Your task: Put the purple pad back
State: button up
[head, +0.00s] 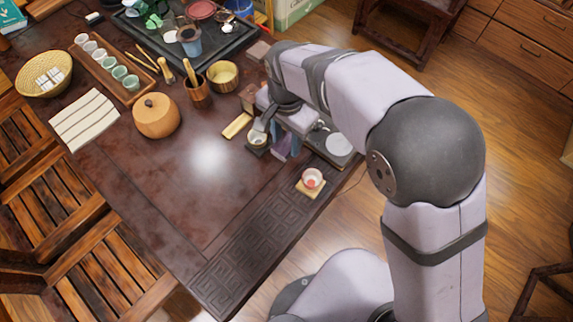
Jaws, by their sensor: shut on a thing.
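The purple pad (282,147) shows as a small purple patch just under my gripper, at the right part of the table. My gripper (278,132) is low over the table, shut on the purple pad. The pad looks tilted up on edge. My wrist and fingers hide most of the grip, and I cannot tell whether the pad touches the table.
A small cup (257,138) on a dark pad stands close left of my gripper. A red-and-white cup (312,178) on a wooden coaster (310,189) stands in front. A scale (338,145) is close right. The table's middle (200,195) is clear.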

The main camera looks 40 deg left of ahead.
jog(key=shift+f+p, duration=1)
jog(key=shift+f, duration=4.05)
jog(key=shift+f, duration=0.15)
jog(key=o, duration=1)
notch_tip(320, 180, up, 12)
jog(key=shift+r+b, duration=0.2)
jog(key=shift+b, duration=1)
